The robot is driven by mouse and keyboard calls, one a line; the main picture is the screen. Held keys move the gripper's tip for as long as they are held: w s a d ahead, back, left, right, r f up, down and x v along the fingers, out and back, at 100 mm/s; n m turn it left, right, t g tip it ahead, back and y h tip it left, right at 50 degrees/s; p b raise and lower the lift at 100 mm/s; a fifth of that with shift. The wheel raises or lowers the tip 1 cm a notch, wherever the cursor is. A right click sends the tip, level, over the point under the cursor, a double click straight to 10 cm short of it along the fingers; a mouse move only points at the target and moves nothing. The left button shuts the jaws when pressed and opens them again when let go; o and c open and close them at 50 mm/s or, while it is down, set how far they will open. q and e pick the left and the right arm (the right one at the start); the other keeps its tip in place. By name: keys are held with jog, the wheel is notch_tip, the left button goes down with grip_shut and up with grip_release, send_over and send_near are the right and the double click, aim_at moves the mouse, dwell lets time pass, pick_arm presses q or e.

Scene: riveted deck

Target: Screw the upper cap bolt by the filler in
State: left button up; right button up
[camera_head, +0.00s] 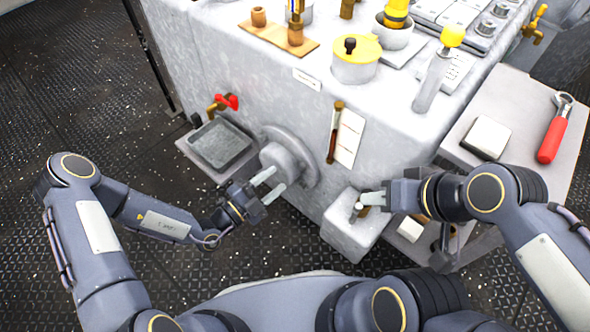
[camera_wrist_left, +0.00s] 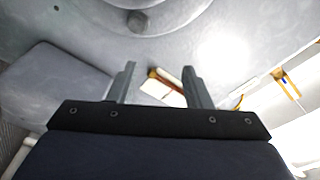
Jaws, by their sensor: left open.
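My left gripper (camera_head: 271,184) is open and empty, its two fingers just in front of the round grey flanged housing (camera_head: 306,152) on the machine's front. In the left wrist view the gripper (camera_wrist_left: 158,68) shows its fingers apart with nothing clearly between them. Behind them are part of a round fitting (camera_wrist_left: 170,22) and a dark knob (camera_wrist_left: 137,22). My right gripper (camera_head: 362,200) is at the top of a small grey box (camera_head: 346,236); its fingers are too small to tell whether they hold anything. I cannot make out the upper cap bolt or surely identify the filler.
A grey tray (camera_head: 219,144) under a red-handled tap (camera_head: 226,102) is left of the housing. A brass gauge (camera_head: 335,132) is to its right. On top stands a yellow-lidded pot (camera_head: 356,60). A side table (camera_head: 515,105) holds a red-handled wrench (camera_head: 553,138) and a white block (camera_head: 487,137).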

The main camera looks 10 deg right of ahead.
aim_at(300, 168)
pick_arm(q)
jog(key=w+d+f+n, duration=0.1)
jog(key=d, duration=0.1)
jog(key=w+d+f+n+y+b, duration=0.1)
jog(key=d+n, duration=0.1)
jog(key=w+d+f+n+t+b, duration=0.1)
jog(key=w+d+f, duration=0.1)
jog(key=shift+d+n+y, duration=0.3)
jog(key=shift+w+d+r, duration=0.1)
jog(key=shift+w+d, duration=0.2)
